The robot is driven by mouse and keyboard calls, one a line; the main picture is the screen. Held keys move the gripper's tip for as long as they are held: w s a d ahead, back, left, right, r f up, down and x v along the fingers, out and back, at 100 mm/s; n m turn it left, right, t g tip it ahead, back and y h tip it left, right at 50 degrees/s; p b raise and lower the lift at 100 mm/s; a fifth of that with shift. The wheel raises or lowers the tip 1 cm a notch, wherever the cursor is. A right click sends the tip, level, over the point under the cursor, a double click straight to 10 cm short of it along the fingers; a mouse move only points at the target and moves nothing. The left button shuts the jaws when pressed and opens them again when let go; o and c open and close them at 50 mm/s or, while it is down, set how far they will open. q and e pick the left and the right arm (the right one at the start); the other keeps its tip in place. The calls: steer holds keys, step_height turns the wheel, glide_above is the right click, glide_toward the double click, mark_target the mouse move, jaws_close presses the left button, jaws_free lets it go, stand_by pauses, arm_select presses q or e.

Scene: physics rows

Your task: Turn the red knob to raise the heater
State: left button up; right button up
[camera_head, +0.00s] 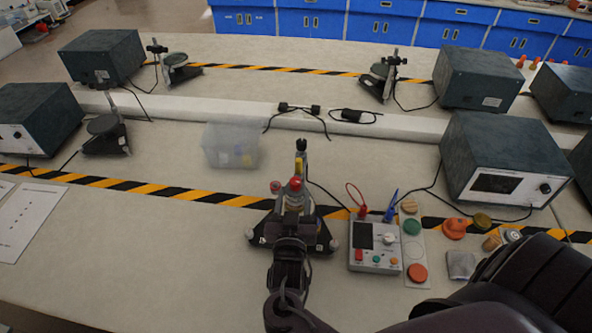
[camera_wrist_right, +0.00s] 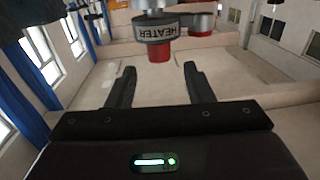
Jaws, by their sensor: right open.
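A dark stand (camera_head: 293,215) with a red knob (camera_head: 295,184) on it stands on the table in the middle of the head view. In the right wrist view, the red knob (camera_wrist_right: 158,50) hangs under a grey housing (camera_wrist_right: 155,29) lettered HEATER, inverted in the picture. My right gripper (camera_head: 289,240) is close in front of the stand and overlaps its lower part. In the wrist view the right gripper (camera_wrist_right: 157,72) is open, with the knob in line between its two fingers, near the tips. Contact is not visible. My left gripper is not in view.
A control box (camera_head: 376,246) with leads stands right of the stand. A clear bin (camera_head: 231,147) is behind on the left. Orange, green and yellow pieces lie at the right, near an instrument box (camera_head: 508,165). The table left of the stand is mostly free.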

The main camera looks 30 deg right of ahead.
mark_target(295, 186)
steer(key=p+x, duration=0.1)
steer(key=x, duration=0.3)
steer(key=shift+w+d+r, duration=0.1)
steer(key=shift+r, duration=0.1)
steer(key=shift+f+p+x, duration=0.25)
steer(key=shift+p+x, duration=0.05)
steer(key=shift+x, duration=0.7)
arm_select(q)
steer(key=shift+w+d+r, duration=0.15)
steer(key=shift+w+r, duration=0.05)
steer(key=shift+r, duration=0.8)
arm_select(e)
steer(key=shift+c, duration=0.2)
steer(key=c, duration=0.9)
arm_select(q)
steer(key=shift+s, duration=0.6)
